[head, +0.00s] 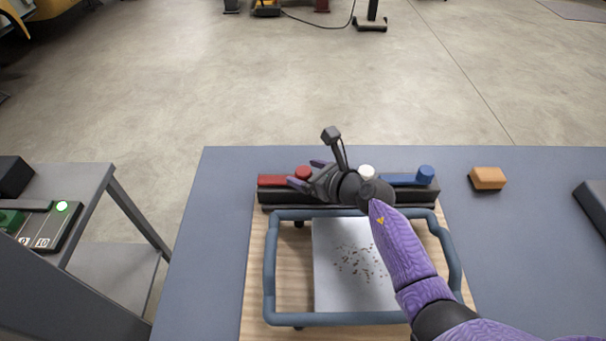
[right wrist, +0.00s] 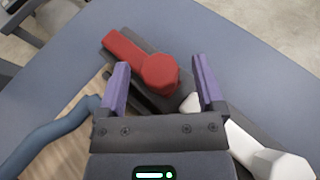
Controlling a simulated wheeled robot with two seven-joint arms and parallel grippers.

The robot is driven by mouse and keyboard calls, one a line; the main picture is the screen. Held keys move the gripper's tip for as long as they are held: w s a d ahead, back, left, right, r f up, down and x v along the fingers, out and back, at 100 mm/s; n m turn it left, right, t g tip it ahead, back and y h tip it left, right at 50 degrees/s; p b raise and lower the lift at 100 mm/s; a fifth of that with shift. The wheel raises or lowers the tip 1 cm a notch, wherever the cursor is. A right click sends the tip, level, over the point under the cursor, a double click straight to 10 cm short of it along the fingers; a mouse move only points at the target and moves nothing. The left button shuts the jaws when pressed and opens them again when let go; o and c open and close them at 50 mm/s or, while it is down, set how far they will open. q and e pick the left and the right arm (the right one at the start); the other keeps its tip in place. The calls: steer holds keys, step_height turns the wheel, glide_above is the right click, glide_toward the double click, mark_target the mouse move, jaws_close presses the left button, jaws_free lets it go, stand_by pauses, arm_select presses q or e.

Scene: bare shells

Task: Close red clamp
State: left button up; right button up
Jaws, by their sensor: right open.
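The red clamp (head: 272,181) is a red bar with a round red knob, at the left end of a dark rail (head: 267,198) at the back of a wooden board. In the right wrist view the red clamp (right wrist: 140,62) lies ahead of my right gripper, its knob between the finger lines. My right gripper (head: 306,174) is open, with purple fingers, close to the red knob. The fingers appear empty; I cannot tell whether they touch the knob. My arm and hand hide part of the rail. My left gripper is not in view.
A white clamp (head: 366,172) and a blue clamp (head: 425,175) sit further right on the rail. A blue-grey tubular frame (head: 269,270) surrounds a white sheet (head: 335,290) with brown specks. An orange block (head: 487,178) lies at right on the table (head: 215,230).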

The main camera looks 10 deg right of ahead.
steer(key=shift+w+a+f, duration=0.2)
steer(key=shift+w+a, duration=0.1)
steer(key=shift+w, duration=0.15)
steer(key=shift+c, duration=0.3)
jaws_close()
